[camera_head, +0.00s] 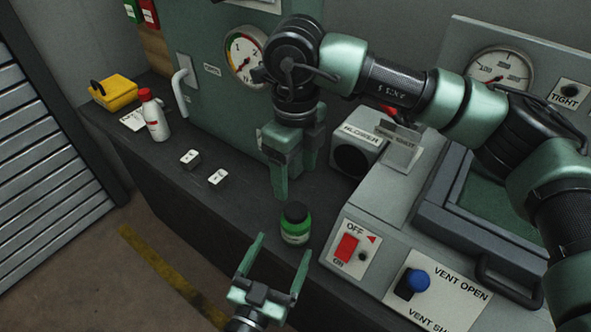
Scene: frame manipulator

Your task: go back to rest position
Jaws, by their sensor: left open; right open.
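My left gripper (277,265) comes in at the bottom of the head view. Its two green fingers are spread apart and point up at the bench, with nothing between them. My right gripper (288,180) hangs pointing down over the dark bench, near the green panel. A green jar (296,224) with a black lid stands upright on the bench, beyond the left gripper's fingertips and just below the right gripper.
On the bench are a white bottle with a red cap (154,118), two small labelled blocks (189,158) and a yellow case (113,91). A blower box (352,152) and a control panel with a red switch (347,248) and blue knob (419,280) stand right.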

